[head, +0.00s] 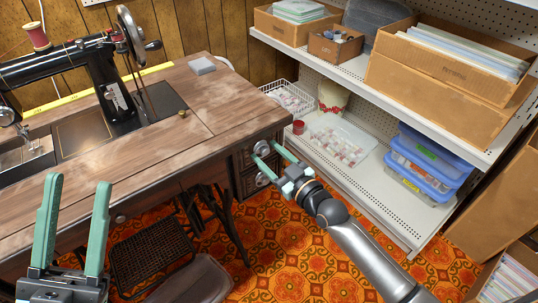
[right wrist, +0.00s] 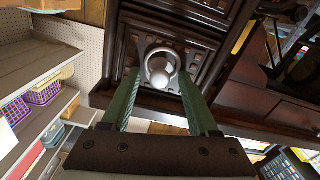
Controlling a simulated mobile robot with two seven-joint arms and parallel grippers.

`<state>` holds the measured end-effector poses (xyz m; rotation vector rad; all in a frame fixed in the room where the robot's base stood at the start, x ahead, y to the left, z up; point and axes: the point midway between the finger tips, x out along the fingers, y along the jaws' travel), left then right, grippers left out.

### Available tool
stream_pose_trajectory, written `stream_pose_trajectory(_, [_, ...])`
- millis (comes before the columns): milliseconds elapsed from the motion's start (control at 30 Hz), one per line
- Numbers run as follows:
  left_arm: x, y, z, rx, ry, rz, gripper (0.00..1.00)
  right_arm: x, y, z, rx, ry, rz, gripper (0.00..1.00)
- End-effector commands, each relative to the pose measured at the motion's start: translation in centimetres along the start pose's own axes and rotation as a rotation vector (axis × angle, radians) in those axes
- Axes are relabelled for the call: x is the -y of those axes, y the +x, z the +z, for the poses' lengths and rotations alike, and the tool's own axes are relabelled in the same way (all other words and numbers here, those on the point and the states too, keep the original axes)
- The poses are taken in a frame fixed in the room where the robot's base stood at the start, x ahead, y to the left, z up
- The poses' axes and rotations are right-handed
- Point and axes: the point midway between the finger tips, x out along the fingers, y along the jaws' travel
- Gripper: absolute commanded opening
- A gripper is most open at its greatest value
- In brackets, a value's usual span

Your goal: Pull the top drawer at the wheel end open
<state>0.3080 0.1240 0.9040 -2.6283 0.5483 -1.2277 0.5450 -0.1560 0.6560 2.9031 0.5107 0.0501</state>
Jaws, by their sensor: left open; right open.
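The top drawer (head: 243,158) at the wheel end is a dark carved wooden front under the right end of the sewing table; it looks shut. Its round metal knob (head: 262,148) also shows in the right wrist view (right wrist: 161,67). My right gripper (head: 265,150) is open, with one green finger on each side of the knob; I cannot tell whether they touch it. In the right wrist view the fingers (right wrist: 160,76) flank the knob. A lower drawer with a similar knob (head: 262,180) sits beneath. My left gripper (head: 77,185) is open and empty at the lower left, before the table.
The sewing machine (head: 105,85) with its handwheel (head: 131,36) stands on the wooden tabletop (head: 215,98). White shelves (head: 350,75) with boxes and bins stand close on the right. Patterned floor lies open in front of the drawers.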

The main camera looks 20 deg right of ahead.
Motion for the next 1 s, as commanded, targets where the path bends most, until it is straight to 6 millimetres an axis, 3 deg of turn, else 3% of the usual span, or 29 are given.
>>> stream_pose_trajectory(67, [-0.03,0.01,-0.01,0.0,0.0,0.001,0.47,0.0,-0.01,0.0,0.0,0.0,0.0,0.61])
stream_pose_trajectory(600, [-0.05,0.01,0.01,0.001,0.002,0.002,0.47,-0.02,-0.04,0.02,0.0,0.0,0.0,0.01])
stream_pose_trajectory(1000, [-0.01,0.01,0.03,0.001,0.003,0.002,0.47,-0.02,-0.05,0.03,0.0,0.0,0.0,0.0])
